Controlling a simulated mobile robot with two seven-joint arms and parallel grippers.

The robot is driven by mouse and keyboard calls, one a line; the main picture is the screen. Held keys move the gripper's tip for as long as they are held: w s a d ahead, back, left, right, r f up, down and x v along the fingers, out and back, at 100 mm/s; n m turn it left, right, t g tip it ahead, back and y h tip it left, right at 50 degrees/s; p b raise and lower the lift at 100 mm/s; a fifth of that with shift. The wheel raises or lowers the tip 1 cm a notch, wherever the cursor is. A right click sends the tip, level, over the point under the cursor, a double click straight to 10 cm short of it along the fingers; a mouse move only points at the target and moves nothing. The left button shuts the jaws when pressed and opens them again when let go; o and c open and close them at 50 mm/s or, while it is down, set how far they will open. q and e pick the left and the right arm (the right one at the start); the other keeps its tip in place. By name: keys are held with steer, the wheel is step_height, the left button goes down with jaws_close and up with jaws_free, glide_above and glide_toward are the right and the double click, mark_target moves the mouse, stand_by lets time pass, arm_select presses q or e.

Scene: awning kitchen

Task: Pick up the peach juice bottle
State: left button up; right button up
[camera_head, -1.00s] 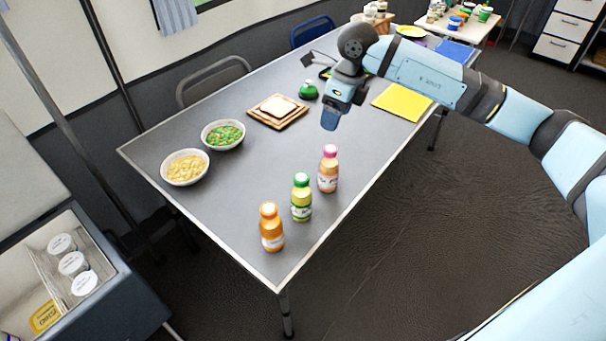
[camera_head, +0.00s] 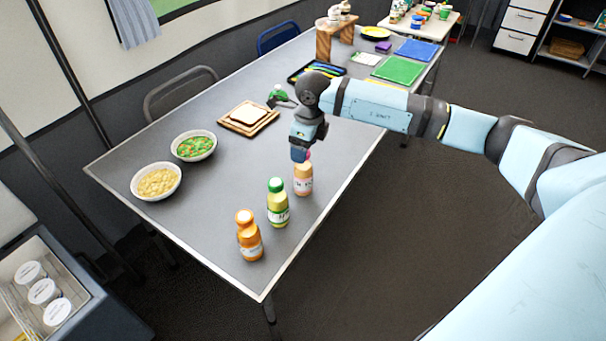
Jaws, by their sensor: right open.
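Three juice bottles stand upright in a row near the front edge of the grey table (camera_head: 205,228). The bottle with the pink cap and peach-coloured juice (camera_head: 303,181) is the farthest of the row. The green-capped bottle (camera_head: 278,205) and the orange bottle (camera_head: 249,238) stand nearer. My right gripper (camera_head: 300,154) points down right at the pink cap and partly hides it. Its jaws are open; whether they touch the cap cannot be told. My left gripper is not in view.
A bowl of pasta (camera_head: 156,183), a bowl of vegetables (camera_head: 194,146) and bread on a wooden board (camera_head: 266,126) lie left of the bottles. A small green object (camera_head: 276,92) is just behind my right gripper. The table between bowls and bottles is clear.

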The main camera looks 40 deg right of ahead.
mark_target(303, 172)
step_height(303, 172, down, 3)
steer(key=shift+w+r, duration=0.1)
steer(key=shift+r, duration=0.1)
jaws_close()
steer(key=shift+r, duration=0.15)
